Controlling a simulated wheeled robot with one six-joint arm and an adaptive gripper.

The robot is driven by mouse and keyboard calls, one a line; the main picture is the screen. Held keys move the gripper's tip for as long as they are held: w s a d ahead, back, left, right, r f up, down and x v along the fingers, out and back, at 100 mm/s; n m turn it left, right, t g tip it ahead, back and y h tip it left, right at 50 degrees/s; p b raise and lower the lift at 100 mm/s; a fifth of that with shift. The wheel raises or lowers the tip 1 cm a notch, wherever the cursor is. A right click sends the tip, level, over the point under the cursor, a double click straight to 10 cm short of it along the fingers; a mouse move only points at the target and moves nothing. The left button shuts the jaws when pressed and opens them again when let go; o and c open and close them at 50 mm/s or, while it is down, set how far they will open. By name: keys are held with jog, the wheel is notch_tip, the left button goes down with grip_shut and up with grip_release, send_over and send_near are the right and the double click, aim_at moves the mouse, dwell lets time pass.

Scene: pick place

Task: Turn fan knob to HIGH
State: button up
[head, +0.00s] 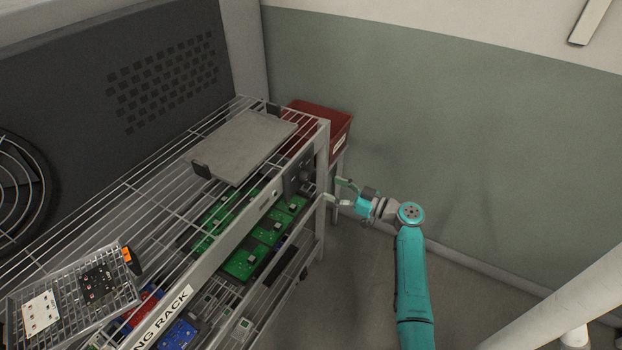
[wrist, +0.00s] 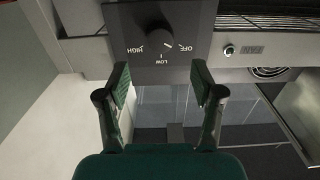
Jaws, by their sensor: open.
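The fan knob (wrist: 160,31) is a dark round knob on a black panel (wrist: 200,62) at the top of the wrist view. The panel reads HIGH at left, LOW below and OFF at right. A small white mark shows by the knob's lower right, toward OFF, but its exact setting is hard to tell. My gripper (wrist: 161,75) is open and empty, its fingers spread below the knob in the picture, not visibly touching it. In the head view my gripper (head: 340,193) is beside the rack's end, just right of the dark control panel (head: 298,176).
The wire rack (head: 160,190) holds green circuit boards (head: 245,262) on a lower level and a grey plate (head: 240,146) on top. A red bin (head: 330,120) stands behind its far end. A small round button (wrist: 229,50) sits right of the panel. The floor right of the rack is mostly clear.

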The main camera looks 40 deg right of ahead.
aim_at(308, 179)
jog(key=x, duration=0.8)
jog(key=shift+w+a, duration=0.15)
jog(key=shift+c, duration=0.3)
jog(key=c, duration=1.1)
